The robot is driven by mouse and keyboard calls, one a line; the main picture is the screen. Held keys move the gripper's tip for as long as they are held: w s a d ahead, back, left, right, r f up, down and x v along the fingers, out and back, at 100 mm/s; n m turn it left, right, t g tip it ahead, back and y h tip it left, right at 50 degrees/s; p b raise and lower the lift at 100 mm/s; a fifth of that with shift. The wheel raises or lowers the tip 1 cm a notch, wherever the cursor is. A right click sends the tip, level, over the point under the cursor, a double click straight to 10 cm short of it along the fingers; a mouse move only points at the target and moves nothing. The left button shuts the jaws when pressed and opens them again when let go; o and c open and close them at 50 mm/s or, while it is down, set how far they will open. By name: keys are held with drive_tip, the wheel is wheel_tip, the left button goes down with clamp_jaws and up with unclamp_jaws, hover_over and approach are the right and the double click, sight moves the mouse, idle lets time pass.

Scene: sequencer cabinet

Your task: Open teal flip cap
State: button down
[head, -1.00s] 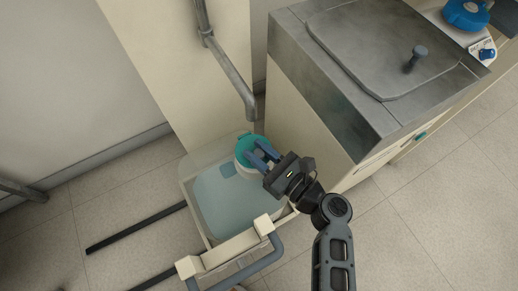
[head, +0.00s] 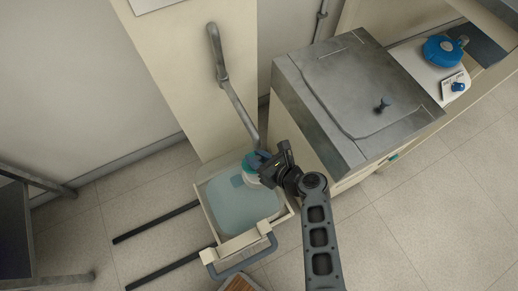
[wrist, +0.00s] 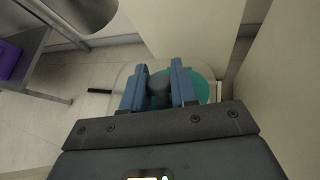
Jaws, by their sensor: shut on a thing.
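The teal flip cap (head: 248,159) sits on the white neck of a translucent, pale blue bottle (head: 229,200). My gripper (head: 262,163) is at the cap's right side. In the wrist view the blue fingers (wrist: 158,90) are shut on a short dark grey piece (wrist: 158,86) at the cap; I cannot tell if it belongs to the cap. The teal top (wrist: 199,86) shows behind and right of the right finger. My fingers hide part of the cap, and I cannot tell if its lid is raised.
The bottle stands in a cream pull-out drawer (head: 238,243) with a grey handle. A grey pipe (head: 240,110) comes down close to the cap. A metal-topped cabinet (head: 345,85) stands close on the right.

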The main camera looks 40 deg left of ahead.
drive_tip(key=shift+w+a+r+h+p, duration=0.25)
drive_tip(key=shift+a+r+h+p, duration=0.5)
drive_tip(key=shift+p, duration=0.9)
drive_tip(key=shift+f+m+g+h+p, duration=0.2)
drive_tip(key=shift+m+g+h+p, duration=0.1)
drive_tip(key=shift+h+p, duration=0.1)
drive_tip(key=shift+w+a, duration=0.1)
drive_tip(key=shift+a, duration=0.05)
drive_tip(key=c, duration=0.9)
unclamp_jaws()
drive_tip(key=shift+f, duration=0.1)
drive_tip(key=p+v, duration=0.4)
drive_tip(key=v, duration=0.2)
drive_tip(key=shift+r, duration=0.25)
drive_tip(key=shift+v, duration=0.75)
